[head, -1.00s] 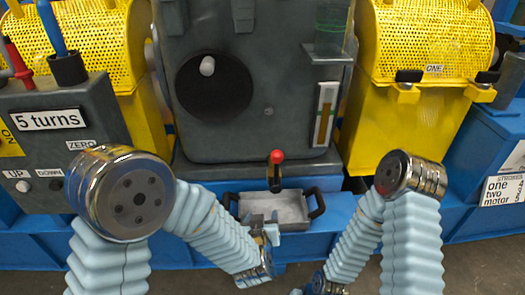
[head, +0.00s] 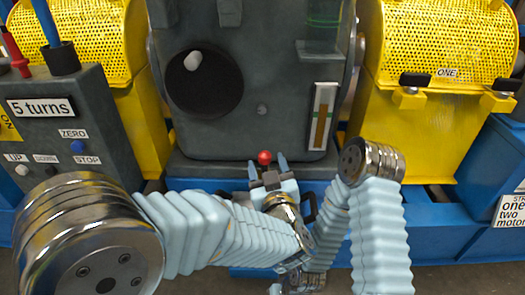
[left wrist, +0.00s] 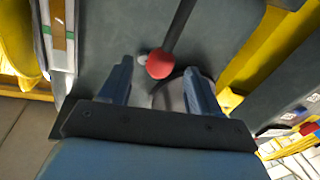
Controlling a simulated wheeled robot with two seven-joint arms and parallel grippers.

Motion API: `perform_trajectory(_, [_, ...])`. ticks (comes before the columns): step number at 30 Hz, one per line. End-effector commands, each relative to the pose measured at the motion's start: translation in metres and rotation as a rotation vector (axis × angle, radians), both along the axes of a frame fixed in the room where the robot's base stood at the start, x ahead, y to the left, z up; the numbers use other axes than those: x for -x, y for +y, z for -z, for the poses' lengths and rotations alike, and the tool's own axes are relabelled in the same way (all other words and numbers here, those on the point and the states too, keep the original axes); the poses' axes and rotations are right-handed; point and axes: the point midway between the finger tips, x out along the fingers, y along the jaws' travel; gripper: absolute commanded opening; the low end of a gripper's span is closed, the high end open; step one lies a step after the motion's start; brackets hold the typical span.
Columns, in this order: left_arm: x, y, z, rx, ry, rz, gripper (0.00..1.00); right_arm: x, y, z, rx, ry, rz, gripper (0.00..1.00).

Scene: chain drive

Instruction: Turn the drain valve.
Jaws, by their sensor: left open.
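The drain valve's red knob (head: 264,157) shows low on the front of the grey housing in the head view. In the left wrist view the red knob (left wrist: 160,63) sits at the end of a dark lever. My left gripper (head: 268,166) is open, with its two fingers pointing at the housing. In the left wrist view my left gripper (left wrist: 158,69) has one blue finger on each side of the knob, with gaps on both sides. The valve body is mostly hidden. My right arm comes in from the right, but its gripper does not show.
A tray below the valve is mostly hidden by my left arm; its black handle (head: 310,206) shows. The grey housing (head: 258,135) stands behind the valve. Yellow mesh guards (head: 440,45) flank it. A control box (head: 60,125) stands at the left.

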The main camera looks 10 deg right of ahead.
Motion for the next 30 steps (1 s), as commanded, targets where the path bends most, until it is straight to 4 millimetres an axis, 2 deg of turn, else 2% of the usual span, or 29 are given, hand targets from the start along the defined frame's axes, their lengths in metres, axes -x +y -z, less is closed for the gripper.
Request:
perform_trajectory(3, [-0.025, -0.002, 0.0, 0.001, 0.0, -0.001, 0.62, 0.0, 0.0, -0.002, -0.001, 0.0, -0.001, 0.43])
perform_trajectory(9, [-0.05, -0.004, 0.0, 0.001, 0.0, 0.0, 0.62, 0.0, 0.001, -0.002, -0.001, 0.0, -0.001, 0.43])
perform_trajectory(20, [-0.056, -0.005, 0.001, 0.0, 0.001, 0.001, 0.62, 0.0, 0.001, -0.002, -0.001, 0.0, -0.001, 0.43])
perform_trajectory(30, [-0.056, -0.005, 0.0, 0.0, 0.001, 0.001, 0.1, 0.0, 0.001, -0.002, -0.001, 0.0, -0.001, 0.43])
